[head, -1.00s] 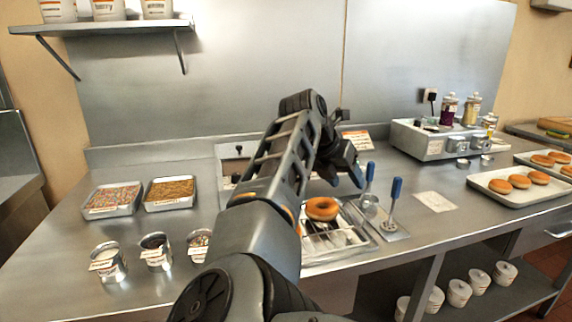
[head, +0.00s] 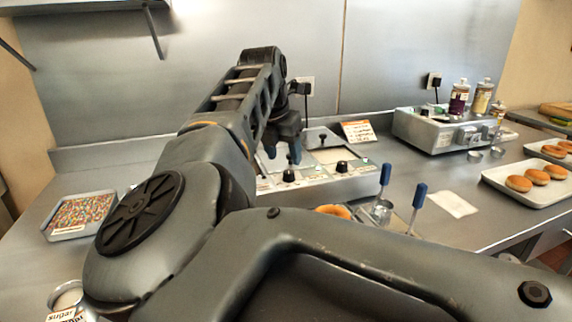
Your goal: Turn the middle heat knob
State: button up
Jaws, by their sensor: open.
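The warmer unit (head: 320,185) stands on the steel counter, partly hidden behind my arm. Two black knobs show on its front panel: a left visible knob (head: 289,175) and a right knob (head: 342,167). The left visible one may be the middle heat knob; my arm covers the panel further left, so I cannot tell for sure. My gripper (head: 283,154) is open and empty, pointing down just above and slightly left of the left visible knob. I cannot tell whether it touches the knob.
A donut (head: 333,211) and blue-handled tools (head: 387,173) are in front of the warmer. A second steel unit (head: 440,130) with bottles stands to the right, near a donut tray (head: 535,195). A sprinkle tray (head: 80,215) is at left. A paper card (head: 453,204) lies on the counter.

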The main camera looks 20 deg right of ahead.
aim_at(289, 171)
jog(key=x, duration=0.5)
jog(key=shift+d+f+p, duration=0.1)
jog(key=shift+f+p, duration=0.2)
jog(key=shift+f, duration=0.05)
jog(key=shift+c, duration=0.2)
jog(key=c, duration=1)
